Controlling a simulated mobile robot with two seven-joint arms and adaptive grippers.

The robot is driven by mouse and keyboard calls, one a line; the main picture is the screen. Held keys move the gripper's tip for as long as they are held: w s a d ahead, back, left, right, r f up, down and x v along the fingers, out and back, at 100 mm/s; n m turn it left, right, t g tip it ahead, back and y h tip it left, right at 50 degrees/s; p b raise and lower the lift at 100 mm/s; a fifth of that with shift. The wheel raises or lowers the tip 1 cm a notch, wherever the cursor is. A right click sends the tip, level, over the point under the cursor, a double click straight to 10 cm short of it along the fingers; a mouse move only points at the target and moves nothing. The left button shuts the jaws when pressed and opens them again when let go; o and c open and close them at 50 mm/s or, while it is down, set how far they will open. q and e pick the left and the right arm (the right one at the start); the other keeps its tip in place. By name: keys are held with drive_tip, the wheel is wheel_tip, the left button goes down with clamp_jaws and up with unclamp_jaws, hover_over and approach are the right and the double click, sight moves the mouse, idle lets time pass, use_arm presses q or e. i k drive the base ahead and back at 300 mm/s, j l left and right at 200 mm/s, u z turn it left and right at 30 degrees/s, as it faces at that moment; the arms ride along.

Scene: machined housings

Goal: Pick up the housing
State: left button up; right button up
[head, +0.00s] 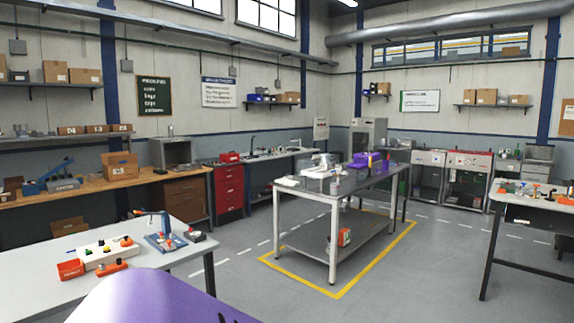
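I cannot pick out the housing with certainty. On the dark-topped table with white legs in the middle of the room, a white object (319,173) stands towards the left, and a purple object (362,160) stands farther back. Both are too small to tell their detail, and either could be a machined part. Neither of my grippers is in view. A large purple curved surface fills the bottom left foreground; I cannot tell whether it is part of me.
The central table (335,187) stands inside a yellow floor outline (339,296). A white table (45,262) with small parts is near left. Another white table (540,203) is at right. Wooden bench (100,185) lines the left wall. Grey floor between tables is clear.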

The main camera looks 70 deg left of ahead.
sight(325, 163)
drive_tip(key=u, duration=2.2)
drive_tip(key=i+j+u, duration=0.15)
drive_tip(key=i, duration=0.3)
drive_tip(key=i+j+u, duration=0.1)
drive_tip(key=i, duration=1.55)
drive_tip(key=i+z, duration=0.35)
drive_tip(key=i, duration=0.45)
drive_tip(key=i+j+z, duration=0.1)
drive_tip(key=i+z, duration=0.3)
drive_tip(key=i, duration=0.35)
drive_tip(key=i+u, duration=0.3)
drive_tip(key=i, duration=0.15)
drive_tip(key=i+l+u, duration=0.1)
drive_tip(key=i+u, duration=0.2)
drive_tip(key=i, duration=0.15)
drive_tip(key=i+l+u, duration=0.3)
drive_tip(key=i, duration=0.15)
drive_tip(key=i+j+z, duration=0.15)
drive_tip(key=i+j, duration=0.85)
drive_tip(key=i+j+z, duration=0.2)
drive_tip(key=z, duration=0.15)
drive_tip(key=i+j+z, duration=0.2)
drive_tip(key=z, duration=0.15)
drive_tip(key=i+j+z, duration=0.1)
drive_tip(key=j+z, duration=0.25)
drive_tip(key=j, duration=0.1)
